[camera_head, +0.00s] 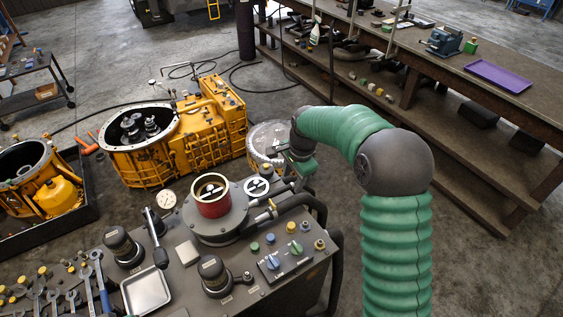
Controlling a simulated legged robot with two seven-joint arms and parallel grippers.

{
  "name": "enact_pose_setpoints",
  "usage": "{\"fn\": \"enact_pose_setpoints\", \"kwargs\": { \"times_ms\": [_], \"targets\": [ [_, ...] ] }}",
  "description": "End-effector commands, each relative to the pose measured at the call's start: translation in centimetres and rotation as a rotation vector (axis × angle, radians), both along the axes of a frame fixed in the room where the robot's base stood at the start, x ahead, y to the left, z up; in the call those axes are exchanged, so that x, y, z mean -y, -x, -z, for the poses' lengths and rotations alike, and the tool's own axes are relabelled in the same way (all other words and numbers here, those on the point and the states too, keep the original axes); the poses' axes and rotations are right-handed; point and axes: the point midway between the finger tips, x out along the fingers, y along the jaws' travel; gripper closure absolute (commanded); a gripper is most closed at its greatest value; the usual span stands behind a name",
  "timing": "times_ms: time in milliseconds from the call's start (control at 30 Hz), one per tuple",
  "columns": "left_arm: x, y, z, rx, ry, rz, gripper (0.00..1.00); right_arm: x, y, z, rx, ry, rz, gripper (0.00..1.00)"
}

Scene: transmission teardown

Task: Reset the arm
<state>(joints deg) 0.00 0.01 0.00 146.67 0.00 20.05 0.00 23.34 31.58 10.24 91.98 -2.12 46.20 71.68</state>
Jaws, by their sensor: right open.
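My right arm, in a ribbed green sleeve, rises from the lower right of the head view, bends at a grey elbow and reaches left. My right gripper (292,162) hangs at its end and is open, with nothing seen between its fingers. It is above and to the right of the red cylinder (212,205) on the grey control bench (185,282), and in front of a round metal-topped drum (264,143). The gripper is small here and partly lost against the clutter. My left gripper is out of view.
A yellow transmission housing (207,126) stands on the floor behind the bench. Another yellow housing (45,183) sits in a black tray at the left. A long wooden workbench (440,71) at the right carries a purple tray (497,76) and a vise (444,41).

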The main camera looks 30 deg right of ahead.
Motion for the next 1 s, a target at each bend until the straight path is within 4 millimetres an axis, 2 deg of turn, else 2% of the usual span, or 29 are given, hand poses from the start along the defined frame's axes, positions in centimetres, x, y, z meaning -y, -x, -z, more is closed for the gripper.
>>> {"fn": "enact_pose_setpoints", "kwargs": {
  "times_ms": [167,267,367,433,500,633,733,1000],
  "targets": [
    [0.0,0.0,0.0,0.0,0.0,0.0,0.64,-0.6,0.4,0.1,-0.001,0.008,-0.037,0.53],
    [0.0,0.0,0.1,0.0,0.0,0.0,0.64,-3.1,2.7,0.2,0.002,0.059,-0.239,0.53],
    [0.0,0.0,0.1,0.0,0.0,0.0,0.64,-6.8,7.3,0.7,0.009,0.142,-0.592,0.53],
    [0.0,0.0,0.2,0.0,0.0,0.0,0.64,-9.0,11.2,1.3,0.018,0.202,-0.853,0.53],
    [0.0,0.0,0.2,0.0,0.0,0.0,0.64,-10.6,14.9,2.0,0.027,0.252,-1.085,0.53],
    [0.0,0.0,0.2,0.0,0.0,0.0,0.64,-12.1,19.6,3.2,0.04,0.312,-1.372,0.53],
    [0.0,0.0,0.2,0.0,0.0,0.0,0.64,-12.4,20.8,3.5,0.044,0.328,-1.453,0.53],
    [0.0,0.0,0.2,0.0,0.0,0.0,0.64,-12.4,20.9,3.6,0.043,0.328,-1.46,0.53]
  ]
}}
